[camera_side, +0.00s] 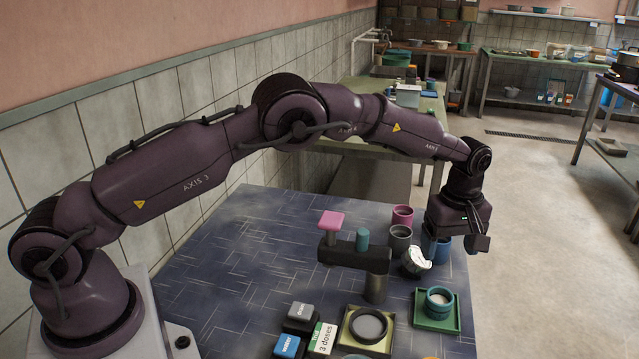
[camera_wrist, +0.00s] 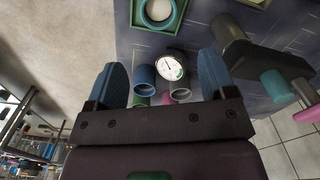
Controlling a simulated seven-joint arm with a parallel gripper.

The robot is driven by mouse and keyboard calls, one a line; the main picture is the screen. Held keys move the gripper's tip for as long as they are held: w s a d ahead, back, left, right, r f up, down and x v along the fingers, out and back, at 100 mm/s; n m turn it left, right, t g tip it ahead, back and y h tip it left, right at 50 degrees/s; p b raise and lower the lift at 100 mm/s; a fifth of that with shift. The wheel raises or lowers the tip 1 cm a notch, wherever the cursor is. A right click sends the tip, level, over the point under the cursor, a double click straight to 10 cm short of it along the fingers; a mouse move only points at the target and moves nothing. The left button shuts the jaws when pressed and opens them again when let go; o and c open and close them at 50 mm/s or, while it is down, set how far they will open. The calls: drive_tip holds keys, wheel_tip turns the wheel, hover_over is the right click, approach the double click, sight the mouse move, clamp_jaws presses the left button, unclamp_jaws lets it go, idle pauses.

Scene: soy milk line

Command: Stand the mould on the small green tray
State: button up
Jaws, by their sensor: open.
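The small green tray (camera_side: 421,322) lies near the table's right edge and also shows at the top of the wrist view (camera_wrist: 178,22). A short teal round cup with pale contents, which looks like the mould (camera_side: 439,305), stands upright on it, within its rim; the wrist view shows it from above (camera_wrist: 158,11). My gripper (camera_side: 478,238) is raised at the far right edge of the table, beyond the tray and apart from it. In the wrist view its two blue fingers (camera_wrist: 163,75) are wide apart, with nothing held between them.
A white dial gauge (camera_side: 416,260), a blue cup (camera_side: 437,250), a grey cup (camera_side: 399,240) and a pink cup (camera_side: 402,215) stand near my gripper. A dark post with an arm (camera_side: 375,285) rises left of them. An olive tray (camera_side: 347,343) with a dark ring lies in front.

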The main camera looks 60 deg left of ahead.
drive_tip(key=s+a+r+m+t, duration=0.1)
drive_tip(key=s+a+r+m, duration=0.25)
drive_tip(key=s+r, duration=0.55)
drive_tip(key=s+a+r+m+t, duration=0.2)
drive_tip(key=s+a+r+m, duration=0.3)
drive_tip(key=r, duration=0.8)
drive_tip(key=s+a+m+t, duration=0.1)
drive_tip(key=s+m, duration=0.1)
drive_tip(key=s, duration=0.8)
drive_tip(key=s+f+m+t, duration=0.1)
drive_tip(key=s+m, duration=0.2)
drive_tip(key=s, duration=0.8)
drive_tip(key=shift+s+a+t, duration=0.15)
drive_tip(key=shift+a+t, duration=0.15)
drive_tip(key=shift+a, duration=0.1)
